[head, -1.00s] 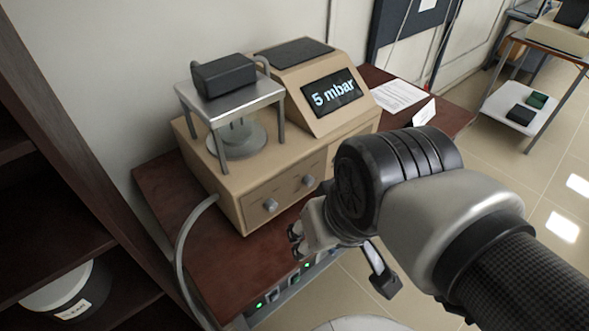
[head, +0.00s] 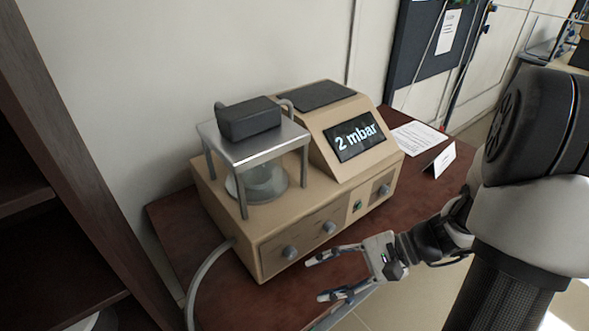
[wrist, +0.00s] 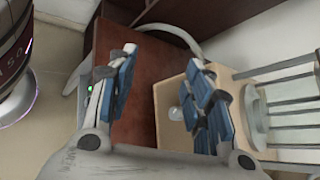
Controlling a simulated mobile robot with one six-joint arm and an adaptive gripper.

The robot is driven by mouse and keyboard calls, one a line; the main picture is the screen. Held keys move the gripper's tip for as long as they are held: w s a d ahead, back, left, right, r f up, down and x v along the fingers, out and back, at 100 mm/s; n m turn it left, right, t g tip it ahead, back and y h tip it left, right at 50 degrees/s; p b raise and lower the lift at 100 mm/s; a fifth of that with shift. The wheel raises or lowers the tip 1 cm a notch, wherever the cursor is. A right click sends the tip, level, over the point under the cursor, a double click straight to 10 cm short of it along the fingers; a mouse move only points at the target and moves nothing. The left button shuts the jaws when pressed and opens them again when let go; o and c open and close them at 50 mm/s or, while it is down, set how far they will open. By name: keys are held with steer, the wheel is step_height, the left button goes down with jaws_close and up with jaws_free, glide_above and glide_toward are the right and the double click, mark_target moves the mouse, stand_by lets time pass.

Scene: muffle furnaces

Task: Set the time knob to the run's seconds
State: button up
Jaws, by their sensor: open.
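The beige machine (head: 225,210) stands on a dark red table, its screen (head: 357,140) reading "2 mbar". Its front has a left knob (head: 290,252), a middle knob (head: 329,227) and a right knob (head: 384,190), with a small green switch (head: 357,205) between the last two. Any labels are too small to read, so I cannot tell which is the time knob. My gripper (head: 326,279) is open and empty in front of the machine, fingers pointing left, apart from the knobs. In the wrist view one round knob (wrist: 175,113) shows beside the right finger of my gripper (wrist: 160,68).
A metal stand (head: 265,146) holding a dark block (head: 248,118) straddles a glass vessel (head: 262,182) on the machine. A grey hose (head: 205,270) leaves its left side. A folded card (head: 440,160) and paper sheet (head: 418,138) lie right. Dark shelving (head: 70,150) borders the left.

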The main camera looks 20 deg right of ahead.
steer(key=w+d+f+m+t, duration=0.3)
steer(key=d+f+m+t, duration=0.3)
steer(key=d+m+t, duration=0.25)
steer(key=m+t+h, duration=0.5)
steer(key=m+h, duration=0.1)
steer(key=m, duration=0.1)
glide_toward(332, 231)
steer(key=b+x, duration=0.2)
steer(key=x, duration=0.6)
steer(key=shift+w, duration=0.3)
steer(key=shift+c, duration=0.3)
steer(key=c, duration=1)
